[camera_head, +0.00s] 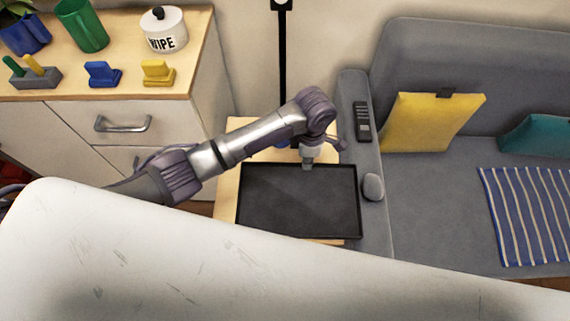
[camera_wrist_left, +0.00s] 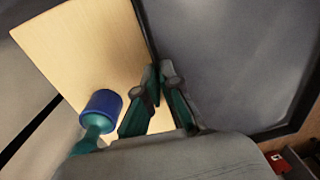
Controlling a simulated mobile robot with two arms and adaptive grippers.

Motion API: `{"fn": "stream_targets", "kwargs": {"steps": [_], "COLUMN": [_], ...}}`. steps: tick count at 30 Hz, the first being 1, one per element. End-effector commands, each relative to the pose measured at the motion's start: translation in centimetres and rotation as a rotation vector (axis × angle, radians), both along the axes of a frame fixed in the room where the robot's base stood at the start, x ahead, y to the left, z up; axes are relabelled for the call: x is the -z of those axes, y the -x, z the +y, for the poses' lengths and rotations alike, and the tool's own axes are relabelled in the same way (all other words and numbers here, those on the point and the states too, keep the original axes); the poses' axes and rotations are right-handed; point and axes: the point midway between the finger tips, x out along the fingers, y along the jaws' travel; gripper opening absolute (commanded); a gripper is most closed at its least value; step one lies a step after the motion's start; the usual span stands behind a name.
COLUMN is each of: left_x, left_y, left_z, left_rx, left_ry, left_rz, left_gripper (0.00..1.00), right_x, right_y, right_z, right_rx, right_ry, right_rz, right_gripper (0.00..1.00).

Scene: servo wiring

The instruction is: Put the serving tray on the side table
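The black serving tray (camera_head: 298,200) lies flat over the light wooden side table (camera_head: 229,190) beside the sofa; I cannot tell whether it rests on the top. Wood shows along the table's left and back. My left gripper (camera_head: 307,165) points down at the tray's back rim. In the left wrist view, the fingers (camera_wrist_left: 160,75) of this gripper are close together with the rim of the tray (camera_wrist_left: 220,50) between them. Bare wood of the side table (camera_wrist_left: 90,45) lies beside it. My right gripper is not in view.
A blue and teal object (camera_wrist_left: 100,108) stands on the table's wood near the fingers. The grey sofa (camera_head: 420,200) holds a remote (camera_head: 362,121) on its armrest. A black pole (camera_head: 282,80) stands behind the table. A cabinet (camera_head: 150,80) with containers is at left.

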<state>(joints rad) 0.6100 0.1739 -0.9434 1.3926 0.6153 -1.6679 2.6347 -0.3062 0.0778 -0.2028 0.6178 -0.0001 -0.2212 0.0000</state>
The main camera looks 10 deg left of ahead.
Motion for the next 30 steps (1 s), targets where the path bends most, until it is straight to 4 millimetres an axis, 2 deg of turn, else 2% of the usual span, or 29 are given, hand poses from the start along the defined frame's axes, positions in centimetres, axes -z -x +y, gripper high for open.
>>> {"fn": "stream_targets", "kwargs": {"steps": [1, 3, 9, 14, 21, 30], "left_x": [0.7, 1.6, 3.3, 4.0, 7.3, 7.6], "left_y": [-0.4, -0.7, -1.4, -1.5, -1.5, -1.5], "left_z": [1.3, 2.7, 5.5, 6.1, 6.1, 6.0], "left_rx": [-0.003, -0.001, 0.002, 0.003, 0.004, 0.004], "left_ry": [-0.004, -0.003, 0.000, 0.002, 0.001, 0.003], "left_rz": [0.000, 0.000, -0.001, 0.000, 0.001, -0.001], "left_gripper": [0.00, 0.00, 0.00, 0.00, 0.00, 0.00], "right_x": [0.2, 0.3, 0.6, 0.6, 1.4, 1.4], "right_y": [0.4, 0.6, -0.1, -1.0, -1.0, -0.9], "right_z": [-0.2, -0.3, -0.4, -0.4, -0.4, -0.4], "right_rx": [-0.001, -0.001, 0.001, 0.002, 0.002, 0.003], "right_ry": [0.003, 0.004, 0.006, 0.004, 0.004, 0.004], "right_rz": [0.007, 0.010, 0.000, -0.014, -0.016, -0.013], "right_gripper": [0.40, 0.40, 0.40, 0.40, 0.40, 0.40]}}
